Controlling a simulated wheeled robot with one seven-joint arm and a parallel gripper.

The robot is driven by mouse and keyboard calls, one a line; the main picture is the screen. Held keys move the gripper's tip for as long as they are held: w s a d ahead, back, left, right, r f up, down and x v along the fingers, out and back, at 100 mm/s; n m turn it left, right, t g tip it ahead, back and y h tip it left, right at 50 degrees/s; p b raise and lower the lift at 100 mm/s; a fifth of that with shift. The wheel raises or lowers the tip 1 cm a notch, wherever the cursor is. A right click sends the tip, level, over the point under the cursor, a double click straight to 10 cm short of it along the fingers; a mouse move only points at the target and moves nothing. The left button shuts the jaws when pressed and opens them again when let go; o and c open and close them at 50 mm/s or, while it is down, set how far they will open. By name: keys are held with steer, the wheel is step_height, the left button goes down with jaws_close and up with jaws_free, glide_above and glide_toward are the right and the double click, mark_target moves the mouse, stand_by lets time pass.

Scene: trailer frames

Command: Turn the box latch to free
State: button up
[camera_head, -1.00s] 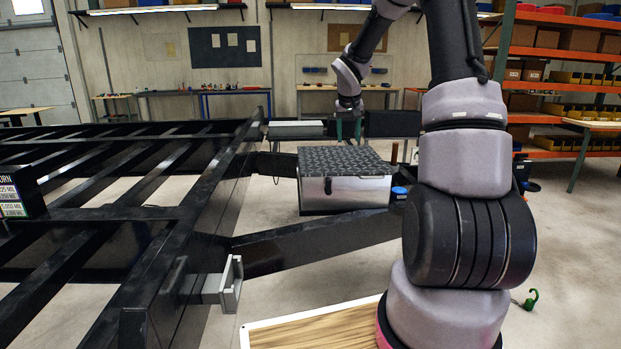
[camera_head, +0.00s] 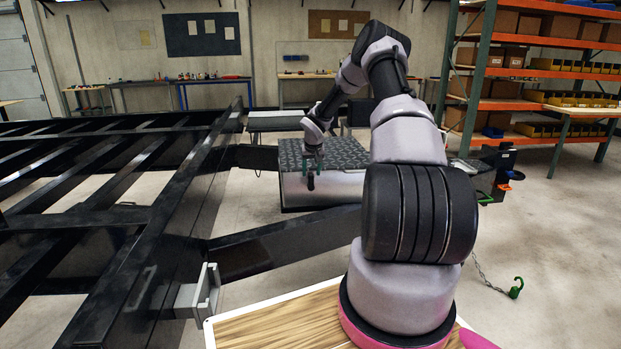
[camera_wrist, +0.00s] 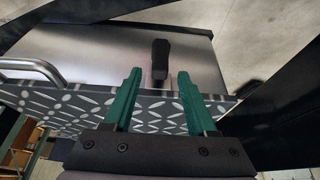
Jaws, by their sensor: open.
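The box (camera_head: 342,190) has a dark patterned lid (camera_head: 340,152) and a silver front, and stands between the black trailer beams. The black latch (camera_head: 311,181) is on its front face. In the wrist view the latch (camera_wrist: 160,62) is an upright black piece on the metal front (camera_wrist: 105,62). My gripper (camera_head: 312,166) is at the lid's front edge, just above the latch. In the wrist view the green fingers of my gripper (camera_wrist: 157,80) are apart, pointing at the front face, with the latch between and beyond their tips. I see no contact with the latch.
A curved metal handle (camera_wrist: 35,66) shows at the left of the wrist view. Black trailer beams (camera_head: 285,240) run in front of and left of the box. Orange shelving (camera_head: 510,60) stands at the right. Open floor (camera_head: 560,240) lies right of my arm.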

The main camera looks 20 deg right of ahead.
mark_target(311, 175)
steer(key=shift+x, duration=1.85)
jaws_close()
